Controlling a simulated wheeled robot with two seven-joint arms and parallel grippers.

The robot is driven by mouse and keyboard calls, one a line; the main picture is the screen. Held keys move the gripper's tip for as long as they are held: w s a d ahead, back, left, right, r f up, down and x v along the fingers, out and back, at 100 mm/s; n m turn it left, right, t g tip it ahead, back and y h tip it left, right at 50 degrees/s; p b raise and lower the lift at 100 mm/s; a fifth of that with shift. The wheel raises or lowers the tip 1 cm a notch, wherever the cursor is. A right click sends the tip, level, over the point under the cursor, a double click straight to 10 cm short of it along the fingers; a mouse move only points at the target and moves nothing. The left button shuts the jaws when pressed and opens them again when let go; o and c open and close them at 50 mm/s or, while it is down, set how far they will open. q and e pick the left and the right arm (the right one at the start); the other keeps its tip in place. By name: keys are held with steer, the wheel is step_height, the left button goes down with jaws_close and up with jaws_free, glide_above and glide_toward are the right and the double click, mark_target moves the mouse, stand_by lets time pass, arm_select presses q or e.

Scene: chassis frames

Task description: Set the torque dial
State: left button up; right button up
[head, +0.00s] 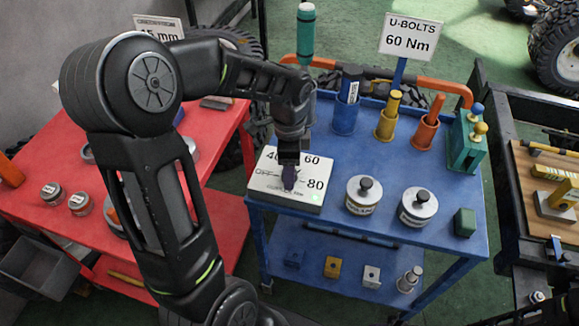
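The torque dial box (272,189) is a pale box at the front left corner of the blue cart's top. Its face shows OFF, 40, 60 and 80, and a small green light sits near its right edge. My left gripper (289,176) points down over the middle of the face, where the dial's knob is largely hidden. I cannot tell whether its fingers grip the knob, or where the knob points. A white sign (410,38) behind the cart reads U-BOLTS 60 Nm. My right gripper is not in view.
On the blue cart (330,222) stand two silver knobbed canisters (364,196), blue, yellow and orange holders (425,133), a green block (465,224) and a green rack (464,145). A red table (225,215) with jars is at left, and a wooden-topped bench (530,210) at right.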

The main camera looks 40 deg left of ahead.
arm_select(q)
step_height(320, 180, up, 8)
steer(key=shift+f, duration=0.1)
stand_by(0.4)
stand_by(0.4)
